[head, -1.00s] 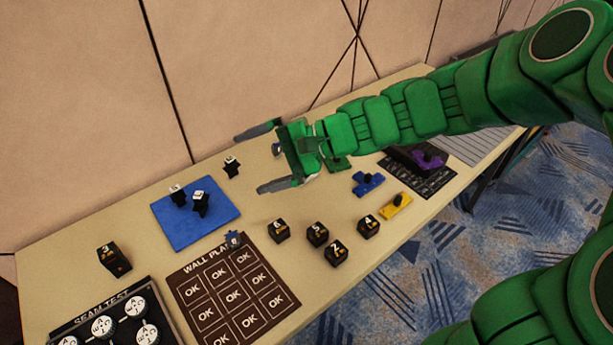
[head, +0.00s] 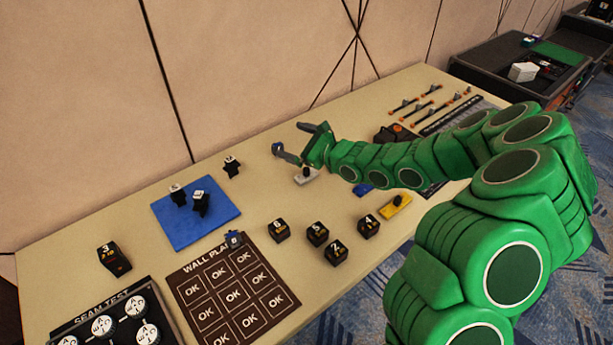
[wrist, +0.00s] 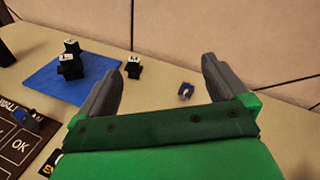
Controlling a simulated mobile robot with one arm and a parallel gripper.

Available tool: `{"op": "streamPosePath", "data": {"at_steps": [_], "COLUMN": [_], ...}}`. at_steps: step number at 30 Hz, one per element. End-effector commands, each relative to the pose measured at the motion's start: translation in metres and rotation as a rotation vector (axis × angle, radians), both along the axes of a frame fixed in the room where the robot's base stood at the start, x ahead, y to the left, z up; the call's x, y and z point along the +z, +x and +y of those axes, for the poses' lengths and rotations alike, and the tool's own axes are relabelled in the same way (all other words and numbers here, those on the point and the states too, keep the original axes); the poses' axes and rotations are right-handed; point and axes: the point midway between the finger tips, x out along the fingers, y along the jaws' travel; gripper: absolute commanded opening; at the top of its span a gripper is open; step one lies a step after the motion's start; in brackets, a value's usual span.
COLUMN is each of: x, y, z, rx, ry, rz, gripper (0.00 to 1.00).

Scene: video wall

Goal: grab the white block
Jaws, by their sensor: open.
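A small white block (head: 306,176) with a dark knob lies on the table in the head view, just below my gripper (head: 291,140) and partly hidden by it. My gripper is above the table with its two fingers apart and nothing between them. In the wrist view the open fingers (wrist: 162,62) point over the table toward the wall. The white block is not visible in the wrist view.
A blue mat (head: 221,226) with dark pieces lies at left. Black numbered cubes (head: 317,234), a yellow piece (head: 395,207) and a blue piece (head: 363,189) lie nearby. The wall (head: 250,60) borders the table.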

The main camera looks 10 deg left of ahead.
Motion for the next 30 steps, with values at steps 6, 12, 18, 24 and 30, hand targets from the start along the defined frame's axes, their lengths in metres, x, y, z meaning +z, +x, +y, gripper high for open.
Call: {"op": "streamPosePath", "data": {"at_steps": [6,12,18,24,30], "x": [-0.088,-0.152,-0.179,-0.186,-0.191], "y": [0.026,0.033,0.032,0.039,0.048], "z": [-0.034,-0.064,-0.075,-0.070,-0.059], "rx": [-0.177,-0.303,-0.351,-0.354,-0.351], "ry": [0.013,0.015,0.011,0.009,0.009], "rz": [0.208,0.354,0.414,0.419,0.419], "gripper": [1.00,1.00,1.00,1.00,1.00]}}
